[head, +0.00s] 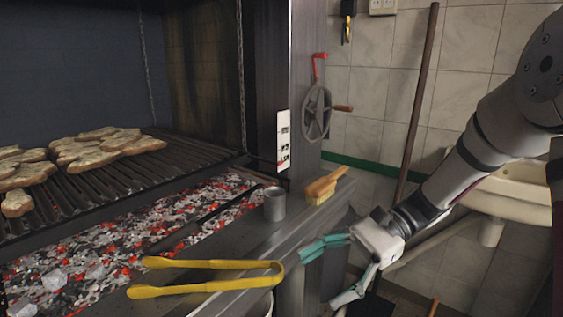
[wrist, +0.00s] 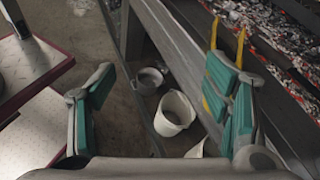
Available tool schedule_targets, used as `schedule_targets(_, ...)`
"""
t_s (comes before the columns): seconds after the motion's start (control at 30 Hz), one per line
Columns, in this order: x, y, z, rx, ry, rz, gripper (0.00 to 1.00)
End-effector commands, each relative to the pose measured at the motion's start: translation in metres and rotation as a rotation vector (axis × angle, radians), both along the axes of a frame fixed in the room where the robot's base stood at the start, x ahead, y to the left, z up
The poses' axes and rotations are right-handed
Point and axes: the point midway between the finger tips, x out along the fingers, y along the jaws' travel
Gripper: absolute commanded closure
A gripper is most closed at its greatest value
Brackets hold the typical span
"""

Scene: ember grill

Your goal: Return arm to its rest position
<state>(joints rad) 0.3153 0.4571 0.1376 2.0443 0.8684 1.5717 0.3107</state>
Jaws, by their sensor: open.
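My gripper (head: 335,271) is open and empty, with teal finger pads spread apart. In the head view it hangs at the lower middle right, just right of the grill's front ledge. In the wrist view its two fingers (wrist: 163,110) frame a gap with nothing between them. My arm reaches down to it from the upper right of the head view.
Yellow tongs (head: 210,278), a metal cup (head: 275,204) and a wooden-handled brush (head: 325,188) lie on the ledge by glowing coals (head: 90,250). Bread (head: 95,147) is on the grate. A white bucket (wrist: 175,112) stands below. A sink (head: 510,190) is at right.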

Motion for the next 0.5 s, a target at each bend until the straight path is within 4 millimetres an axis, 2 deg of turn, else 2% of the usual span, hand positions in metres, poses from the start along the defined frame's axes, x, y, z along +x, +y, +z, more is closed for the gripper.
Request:
schedule_targets(0.03, -0.015, 0.001, 0.009, -0.049, -0.055, 0.041, 0.30)
schedule_targets(0.2, -0.062, -0.007, 0.025, -0.199, -0.217, 0.173, 0.30)
schedule_targets(0.5, -0.137, -0.035, 0.040, -0.450, -0.507, 0.396, 0.30)
